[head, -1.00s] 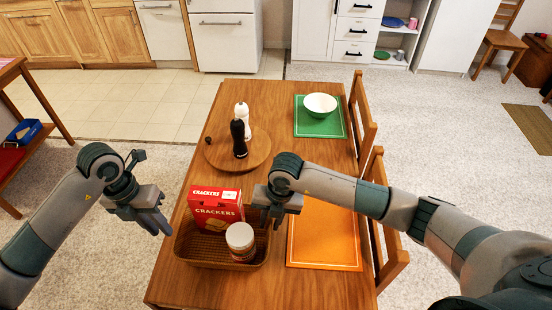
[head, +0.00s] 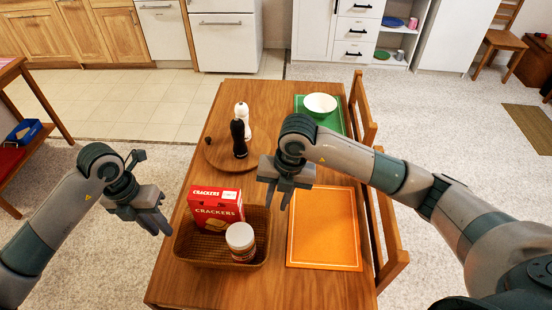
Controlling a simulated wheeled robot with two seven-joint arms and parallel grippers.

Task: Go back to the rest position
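My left gripper (head: 152,222) hangs over the floor just left of the table; its fingers look a little apart, with nothing between them. My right gripper (head: 279,197) is above the table, right of the cracker box and behind the orange mat's near part. Its fingers point down with a gap between them, and nothing is held. The red cracker box (head: 213,207) and a jar with a white lid (head: 240,238) stand in the brown basket (head: 190,250) at the table's near left.
The wooden table (head: 190,288) carries an orange mat (head: 325,235), a green mat (head: 334,122) with a white bowl (head: 320,104), and a round board (head: 222,160) with a black mill (head: 239,139) and a white mill (head: 243,115). Chairs (head: 388,225) stand along its right side.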

